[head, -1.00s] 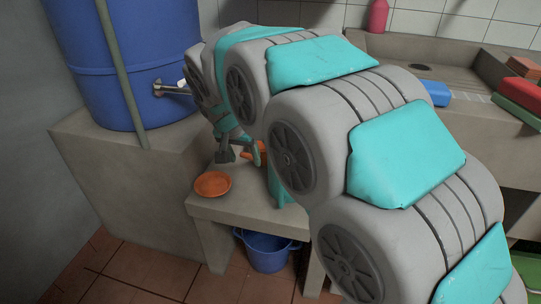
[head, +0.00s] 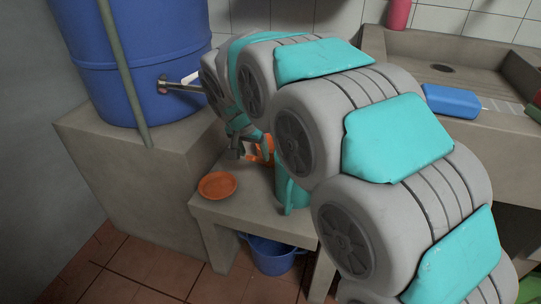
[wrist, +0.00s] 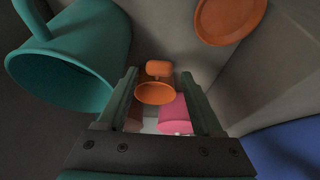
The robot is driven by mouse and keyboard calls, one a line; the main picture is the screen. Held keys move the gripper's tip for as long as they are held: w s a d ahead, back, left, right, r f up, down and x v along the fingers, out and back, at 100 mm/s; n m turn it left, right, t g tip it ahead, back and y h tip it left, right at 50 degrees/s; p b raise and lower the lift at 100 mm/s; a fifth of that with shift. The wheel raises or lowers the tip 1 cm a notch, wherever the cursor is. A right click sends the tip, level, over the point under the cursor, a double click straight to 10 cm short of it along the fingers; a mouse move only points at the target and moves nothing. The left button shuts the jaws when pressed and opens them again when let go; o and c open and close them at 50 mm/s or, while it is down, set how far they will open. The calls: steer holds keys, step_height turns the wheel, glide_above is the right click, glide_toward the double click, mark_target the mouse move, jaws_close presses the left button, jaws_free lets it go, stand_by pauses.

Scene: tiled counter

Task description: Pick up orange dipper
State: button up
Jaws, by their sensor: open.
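The orange dipper (head: 265,147) is on the low concrete stand in the head view, partly hidden behind my gripper and arm. In the wrist view, the dipper (wrist: 155,94) shows its round rim and a short handle, framed between my two fingers. My gripper (wrist: 158,88) is open, with nothing held. In the head view my gripper (head: 241,146) is just left of the dipper; whether they touch is not clear.
A teal jug (head: 290,190) stands close by, left of my fingers in the wrist view (wrist: 75,55). An orange plate (head: 217,185) lies on the stand (head: 245,212). A blue barrel (head: 130,60) with a tap is behind. A pink object (wrist: 174,112) shows between the fingers.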

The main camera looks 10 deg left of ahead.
steer(key=x, duration=0.5)
steer(key=shift+s+d+f, duration=0.1)
steer(key=shift+s+f, duration=0.1)
steer(key=shift+s, duration=0.15)
jaws_close()
stand_by(1.1)
